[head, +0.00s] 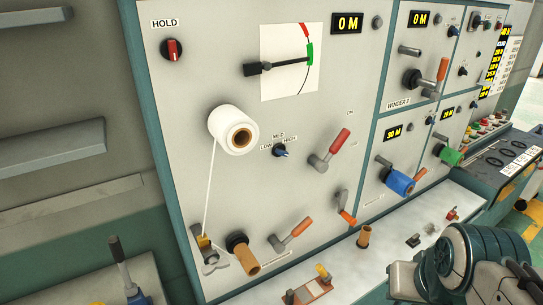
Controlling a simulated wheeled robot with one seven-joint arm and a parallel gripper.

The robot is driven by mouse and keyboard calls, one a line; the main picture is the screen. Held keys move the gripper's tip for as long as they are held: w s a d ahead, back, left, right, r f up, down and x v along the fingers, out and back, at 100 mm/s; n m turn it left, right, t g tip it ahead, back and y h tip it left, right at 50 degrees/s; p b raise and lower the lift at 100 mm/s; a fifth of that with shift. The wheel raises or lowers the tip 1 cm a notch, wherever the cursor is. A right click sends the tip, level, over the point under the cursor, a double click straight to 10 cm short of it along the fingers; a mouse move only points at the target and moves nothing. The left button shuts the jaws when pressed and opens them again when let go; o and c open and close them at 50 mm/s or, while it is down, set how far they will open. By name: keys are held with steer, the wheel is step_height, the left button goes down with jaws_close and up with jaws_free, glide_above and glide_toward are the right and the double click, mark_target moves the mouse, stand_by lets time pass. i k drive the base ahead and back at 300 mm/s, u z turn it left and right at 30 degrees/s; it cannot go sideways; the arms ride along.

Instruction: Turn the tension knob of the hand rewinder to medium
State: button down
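The hand rewinder is the large light grey panel (185,110) with teal edges in the middle of the head view. The tension knob (280,151) is a small dark blue-grey knob to the right of the white tape roll (234,129). The printed labels LOW, MED and HIGH sit around its top. The direction of its pointer is too small to tell for sure. Part of my arm shows at the lower right, apart from the panel. My gripper's fingertips do not show.
A red-handled lever (330,150) sticks out just right of the knob. An orange-handled crank (290,235) is below it. A red HOLD switch (172,50) is at the upper left. A white ledge (385,250) holds small items below. The panel directly around the knob is bare.

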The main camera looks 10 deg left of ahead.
mark_target(279, 150)
steer(key=z, duration=0.2)
steer(key=k, duration=0.85)
steer(key=z, duration=1.25)
steer(key=k, duration=0.9)
steer(key=z, duration=0.3)
steer(key=i, duration=1.1)
steer(key=u, duration=1)
steer(key=i, duration=1.1)
steer(key=u, duration=1.6)
steer(key=i, duration=0.55)
steer(key=u, duration=0.6)
